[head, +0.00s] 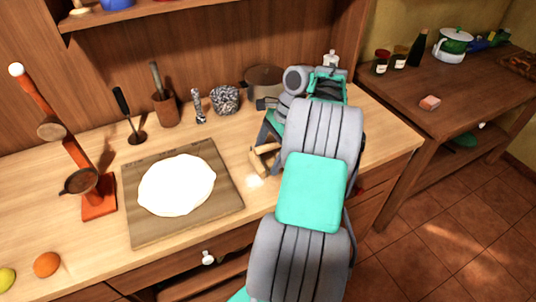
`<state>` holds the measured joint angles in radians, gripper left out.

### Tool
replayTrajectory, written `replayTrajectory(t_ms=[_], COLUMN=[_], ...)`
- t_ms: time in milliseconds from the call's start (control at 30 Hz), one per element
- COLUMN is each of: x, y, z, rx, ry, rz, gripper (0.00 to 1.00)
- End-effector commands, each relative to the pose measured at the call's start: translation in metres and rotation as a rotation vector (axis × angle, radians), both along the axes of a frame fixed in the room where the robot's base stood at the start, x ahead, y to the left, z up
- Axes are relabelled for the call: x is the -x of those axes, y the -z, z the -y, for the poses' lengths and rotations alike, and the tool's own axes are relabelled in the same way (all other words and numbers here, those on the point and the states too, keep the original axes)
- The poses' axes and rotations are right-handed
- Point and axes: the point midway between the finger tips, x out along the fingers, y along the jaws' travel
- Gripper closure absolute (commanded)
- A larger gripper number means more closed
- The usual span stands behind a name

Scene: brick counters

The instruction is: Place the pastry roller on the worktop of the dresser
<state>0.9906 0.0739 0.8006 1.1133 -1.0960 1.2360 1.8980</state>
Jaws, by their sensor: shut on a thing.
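The pastry roller (262,163) appears as a pale wooden piece on the left side of my arm, over the right part of the dresser's worktop (75,238). My gripper (267,140) is shut on it. My arm hides much of the gripper and part of the roller. The roller is low, close to the worktop; I cannot tell whether it touches it. The worktop is light wood, below a brown wooden back panel and shelf.
Left of the gripper lies a board (140,232) with white dough (177,185). A pot (265,78), a patterned round vessel (225,99) and a utensil holder (166,108) stand behind. An orange stand (98,200) is at left. A darker table (450,85) is at right.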

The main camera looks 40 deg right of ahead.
Motion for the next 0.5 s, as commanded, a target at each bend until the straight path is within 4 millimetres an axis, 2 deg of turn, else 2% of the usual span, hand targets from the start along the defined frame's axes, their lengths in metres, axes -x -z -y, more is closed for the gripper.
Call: replayTrajectory(t_ms=[233, 267, 300, 367, 400, 500], x=[0.0, 0.0, 0.0, 0.001, 0.001, 0.001], y=[0.009, 0.011, 0.012, 0.013, 0.013, 0.013], z=[-0.001, -0.001, -0.001, -0.001, -0.001, -0.001], rx=[-0.002, -0.003, -0.003, -0.004, -0.007, -0.006], ry=[0.001, 0.001, 0.002, 0.001, 0.002, 0.002], rz=[-0.001, -0.002, -0.002, -0.004, -0.004, -0.005], gripper=[0.65, 0.75, 0.79, 0.79, 0.07, 0.0])
